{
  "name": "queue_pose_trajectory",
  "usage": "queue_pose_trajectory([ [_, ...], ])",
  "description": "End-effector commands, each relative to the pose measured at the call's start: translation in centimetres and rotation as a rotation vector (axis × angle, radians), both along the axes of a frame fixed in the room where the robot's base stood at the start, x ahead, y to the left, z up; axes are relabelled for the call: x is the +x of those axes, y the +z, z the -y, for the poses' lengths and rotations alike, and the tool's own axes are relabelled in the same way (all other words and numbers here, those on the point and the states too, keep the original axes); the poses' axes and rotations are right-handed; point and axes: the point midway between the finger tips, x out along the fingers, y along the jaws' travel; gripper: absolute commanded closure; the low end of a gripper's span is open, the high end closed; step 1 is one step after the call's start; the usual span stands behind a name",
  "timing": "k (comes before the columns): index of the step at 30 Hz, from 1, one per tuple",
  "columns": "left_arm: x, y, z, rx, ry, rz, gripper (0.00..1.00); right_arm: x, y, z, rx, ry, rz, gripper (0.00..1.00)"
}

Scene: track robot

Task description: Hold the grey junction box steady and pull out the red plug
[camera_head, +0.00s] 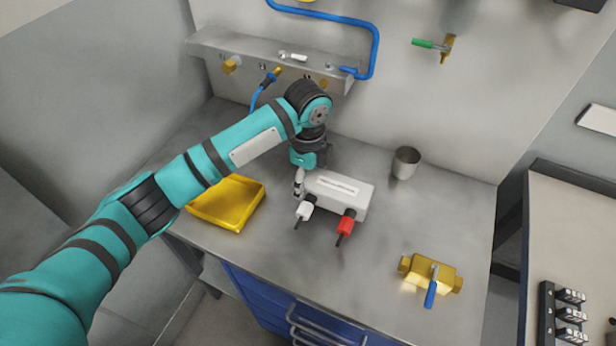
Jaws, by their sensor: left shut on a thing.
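The grey junction box (350,191) is a pale block on the metal workbench. The red plug (346,223) sits in its front face at the right, with a dark cable end pointing forward. A white plug (304,211) sits in the same face at the left. My left gripper (299,185) is at the box's left end, shut on the box; the arm and wrist hide part of its fingers. My right gripper is not in view.
A yellow tray (228,203) lies left of the box. A metal cup (405,162) stands behind right. A brass valve with a blue handle (431,275) lies at the front right. A metal shelf (270,62) is on the back wall. Bench room right of the box is clear.

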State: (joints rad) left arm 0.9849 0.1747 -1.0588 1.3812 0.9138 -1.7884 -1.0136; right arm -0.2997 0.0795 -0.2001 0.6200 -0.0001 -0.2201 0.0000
Motion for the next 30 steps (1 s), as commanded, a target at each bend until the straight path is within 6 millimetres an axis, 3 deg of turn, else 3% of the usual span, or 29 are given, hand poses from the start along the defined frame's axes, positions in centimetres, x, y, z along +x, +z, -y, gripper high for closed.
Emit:
queue_pose_trajectory([
  [22,0.0,-3.8,0.1,-0.001,0.000,0.001,0.96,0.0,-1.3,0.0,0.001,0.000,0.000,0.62],
  [30,0.0,-4.2,0.0,0.000,-0.001,0.001,0.96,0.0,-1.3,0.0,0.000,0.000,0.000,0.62],
])
